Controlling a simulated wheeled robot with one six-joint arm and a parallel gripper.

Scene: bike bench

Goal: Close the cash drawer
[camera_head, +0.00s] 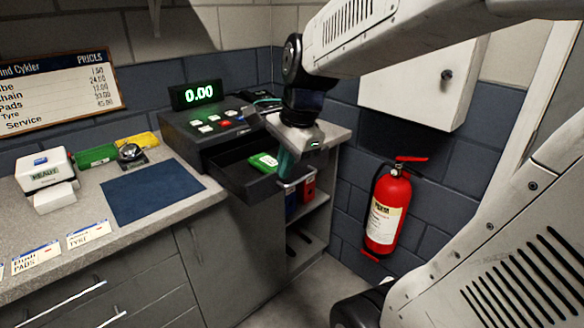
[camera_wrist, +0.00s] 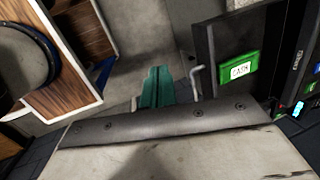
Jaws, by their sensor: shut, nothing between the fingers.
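The cash drawer (camera_head: 238,182) stands open, pulled out of the dark cash register (camera_head: 197,132) on the counter. A green item (camera_head: 264,161) lies in it; in the wrist view this item (camera_wrist: 239,69) reads "CASH". My gripper (camera_head: 285,163) has teal fingers, shut and empty, pointing down at the drawer's outer right end. In the wrist view my gripper (camera_wrist: 156,86) is just left of the drawer's pale handle (camera_wrist: 196,80), outside the drawer (camera_wrist: 210,55). I cannot tell whether the fingers touch the handle.
A blue mat (camera_head: 152,192), a white label device (camera_head: 45,178) and price cards (camera_head: 88,234) lie on the counter at left. Shelves (camera_head: 312,212) with small boxes are below my gripper. A fire extinguisher (camera_head: 386,210) and a white wall cabinet (camera_head: 420,85) are at right.

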